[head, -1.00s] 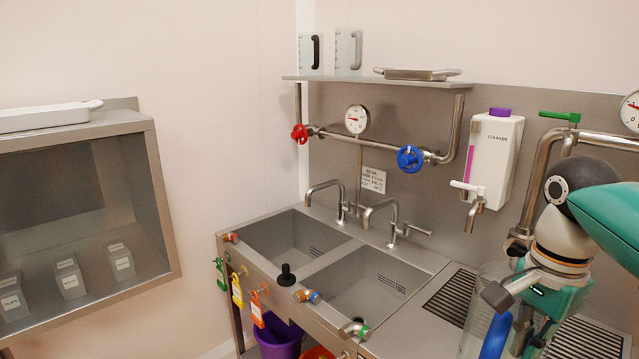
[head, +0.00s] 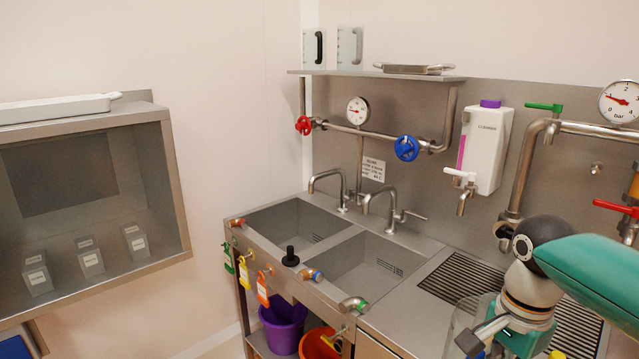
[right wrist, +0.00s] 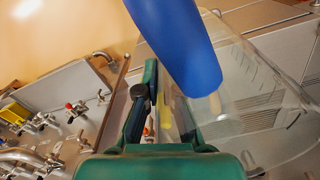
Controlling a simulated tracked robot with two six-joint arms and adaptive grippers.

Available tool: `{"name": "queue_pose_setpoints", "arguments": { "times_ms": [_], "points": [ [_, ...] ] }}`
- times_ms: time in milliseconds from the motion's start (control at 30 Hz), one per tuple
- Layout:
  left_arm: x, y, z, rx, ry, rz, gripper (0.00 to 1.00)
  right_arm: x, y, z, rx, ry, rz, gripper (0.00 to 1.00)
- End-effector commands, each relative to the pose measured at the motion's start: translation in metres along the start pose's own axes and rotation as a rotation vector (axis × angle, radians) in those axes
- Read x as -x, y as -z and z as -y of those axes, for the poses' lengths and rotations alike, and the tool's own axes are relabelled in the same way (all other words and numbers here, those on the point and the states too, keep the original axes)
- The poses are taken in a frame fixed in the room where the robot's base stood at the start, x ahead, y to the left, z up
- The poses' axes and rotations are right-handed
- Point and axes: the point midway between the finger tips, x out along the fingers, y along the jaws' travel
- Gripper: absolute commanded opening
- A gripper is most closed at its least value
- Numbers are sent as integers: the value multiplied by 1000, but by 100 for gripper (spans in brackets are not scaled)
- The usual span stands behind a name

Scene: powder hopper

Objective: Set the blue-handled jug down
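The blue-handled jug (head: 459,325) is clear and stands out faintly at the bottom right of the head view, its base cut off by the frame. Its blue handle (head: 469,341) is partly hidden behind my right gripper (head: 487,336). In the right wrist view the thick blue handle (right wrist: 178,45) crosses close in front of the fingers, and the clear jug body (right wrist: 255,95) lies to the right. My right gripper appears shut on the jug at its handle; the contact itself is partly hidden. I cannot tell whether the jug touches a surface. My left gripper is not in view.
The ribbed drainboard (head: 452,279) lies behind the jug, right of two steel sinks (head: 365,268). A cleaner dispenser (head: 485,148) and pipes hang on the wall behind. Two other jugs (head: 349,47) stand on the shelf. Purple and orange buckets (head: 284,325) sit below.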

Motion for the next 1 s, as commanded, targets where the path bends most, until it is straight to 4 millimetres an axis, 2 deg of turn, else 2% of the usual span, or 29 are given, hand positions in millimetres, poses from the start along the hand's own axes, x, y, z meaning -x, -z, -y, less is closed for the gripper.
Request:
{"name": "queue_pose_setpoints", "arguments": {
  "times_ms": [167, 233, 400, 533, 600, 800, 1000],
  "points": [
    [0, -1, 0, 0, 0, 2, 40, -61, -7, 12, 112, -8, 4, 0],
    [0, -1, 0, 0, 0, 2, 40, -96, -11, 20, 204, -13, 6, 0],
    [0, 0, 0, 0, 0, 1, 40, -188, -30, 34, 536, -15, 11, 0],
    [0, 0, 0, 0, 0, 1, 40, -241, -48, 46, 830, -9, 9, 0],
    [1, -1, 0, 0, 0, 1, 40, -252, -53, 56, 956, -2, 3, 0],
    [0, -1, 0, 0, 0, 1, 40, -256, -54, 81, 1145, 1, -1, 0],
    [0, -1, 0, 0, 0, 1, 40, -255, -54, 84, 1200, 1, -1, 0]
  ]
}}
